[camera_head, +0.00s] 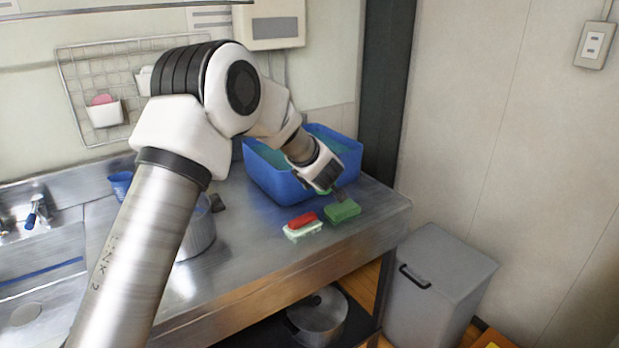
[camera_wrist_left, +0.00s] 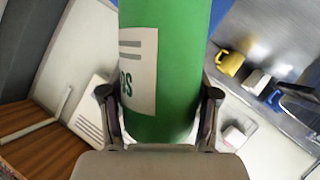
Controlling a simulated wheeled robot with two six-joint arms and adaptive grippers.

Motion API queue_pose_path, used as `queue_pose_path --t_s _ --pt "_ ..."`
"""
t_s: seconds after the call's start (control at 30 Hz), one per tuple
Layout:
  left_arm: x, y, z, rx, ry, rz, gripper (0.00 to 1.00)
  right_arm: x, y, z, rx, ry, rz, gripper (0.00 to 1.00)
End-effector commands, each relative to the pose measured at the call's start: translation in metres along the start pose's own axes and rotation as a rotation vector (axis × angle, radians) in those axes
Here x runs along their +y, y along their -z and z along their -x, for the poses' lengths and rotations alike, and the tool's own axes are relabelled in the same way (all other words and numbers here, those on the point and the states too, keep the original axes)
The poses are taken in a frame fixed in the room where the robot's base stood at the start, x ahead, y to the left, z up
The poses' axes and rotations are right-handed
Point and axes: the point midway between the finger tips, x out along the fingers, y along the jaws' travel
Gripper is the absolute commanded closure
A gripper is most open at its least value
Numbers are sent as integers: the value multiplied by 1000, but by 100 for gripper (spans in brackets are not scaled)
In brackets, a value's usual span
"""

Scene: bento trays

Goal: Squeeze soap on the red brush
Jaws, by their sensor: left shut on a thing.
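My left gripper (camera_head: 334,190) is over the counter's right part and is shut on a green bottle (camera_wrist_left: 165,60) with a pale label. In the left wrist view the bottle stands between the two fingers, its top cut off by the frame. In the head view it is mostly hidden by the gripper. A red brush (camera_head: 302,220) with a pale underside lies on the counter, left of and below the gripper. A green block-shaped thing (camera_head: 342,211) lies just right of the brush, below the fingertips. My right gripper is not in view.
A blue tub (camera_head: 268,181) stands behind the gripper. A metal pot (camera_head: 197,235) and a blue cup (camera_head: 120,183) stand further left, near the sink (camera_head: 40,265). The steel counter (camera_head: 255,255) is clear before the brush. A grey bin (camera_head: 430,290) stands beyond its right end.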

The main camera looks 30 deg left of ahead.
Motion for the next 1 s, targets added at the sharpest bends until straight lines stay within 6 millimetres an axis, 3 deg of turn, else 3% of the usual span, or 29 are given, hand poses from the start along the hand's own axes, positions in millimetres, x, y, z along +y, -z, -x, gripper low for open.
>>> queue_pose_path --t_s 0.13,0.5,0.7,1.0 --pt "6 15 9 -49 -152 -215 88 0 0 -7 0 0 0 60" --pt "27 48 30 -165 -521 -757 88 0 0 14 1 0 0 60" --pt "29 50 33 -184 -583 -853 88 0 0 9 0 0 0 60" --pt "30 50 33 -184 -584 -854 88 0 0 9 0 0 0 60"
